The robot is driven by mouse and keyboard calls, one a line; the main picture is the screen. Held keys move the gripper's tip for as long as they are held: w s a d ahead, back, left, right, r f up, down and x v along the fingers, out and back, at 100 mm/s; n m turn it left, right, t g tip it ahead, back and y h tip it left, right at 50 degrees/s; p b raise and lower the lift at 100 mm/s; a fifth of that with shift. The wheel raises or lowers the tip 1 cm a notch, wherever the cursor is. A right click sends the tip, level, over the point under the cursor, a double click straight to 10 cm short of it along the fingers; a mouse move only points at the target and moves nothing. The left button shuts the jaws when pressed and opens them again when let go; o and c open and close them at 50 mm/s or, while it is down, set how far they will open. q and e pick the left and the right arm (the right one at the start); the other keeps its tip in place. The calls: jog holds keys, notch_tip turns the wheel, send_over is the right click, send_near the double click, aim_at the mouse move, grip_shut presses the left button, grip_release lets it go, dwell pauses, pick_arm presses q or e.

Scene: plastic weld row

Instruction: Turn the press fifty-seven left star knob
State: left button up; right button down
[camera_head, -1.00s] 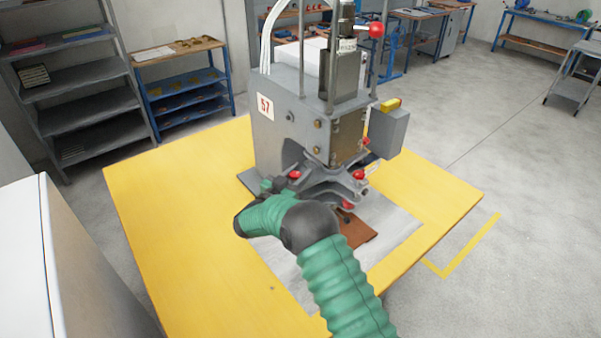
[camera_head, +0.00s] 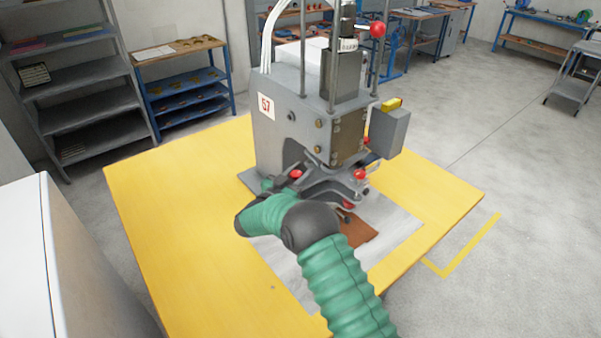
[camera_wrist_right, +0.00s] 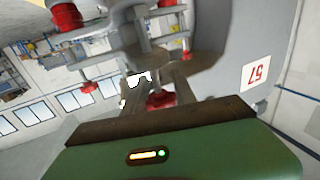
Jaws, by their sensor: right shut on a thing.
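The grey press (camera_head: 275,120) bears a sign reading 57, which also shows in the wrist view (camera_wrist_right: 256,73). Its left red star knob (camera_head: 296,174) sits low on the press, at my right gripper (camera_head: 283,182). In the wrist view a red star knob (camera_wrist_right: 160,99) shows between the gripper's fingers, and the gripper is shut on it. My green forearm and dark wrist hide part of the gripper in the head view. Another red knob (camera_head: 360,174) is to the right, and one (camera_head: 348,205) is lower at the front, partly hidden. My left gripper is out of view.
The press stands on a yellow table (camera_head: 170,220) with a grey base plate (camera_head: 400,222) and a brown piece (camera_head: 359,231) in front. A grey box (camera_head: 388,132) juts out at the right. A red lever ball (camera_head: 378,29) is above. The table's left side is clear.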

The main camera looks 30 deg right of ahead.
jog(key=shift+w+d+r, duration=0.1)
jog(key=shift+r, duration=0.2)
jog(key=c, duration=1.3)
grip_release()
jog(key=shift+c, duration=0.2)
jog(key=shift+o, duration=1.2)
jog(key=shift+f, duration=0.15)
jog(key=shift+o, duration=0.4)
jog(key=shift+w+d+f, duration=0.1)
jog(key=shift+f, duration=0.05)
jog(key=b+v, duration=0.2)
jog(key=v, duration=1.5)
jog(key=shift+d+f, duration=0.1)
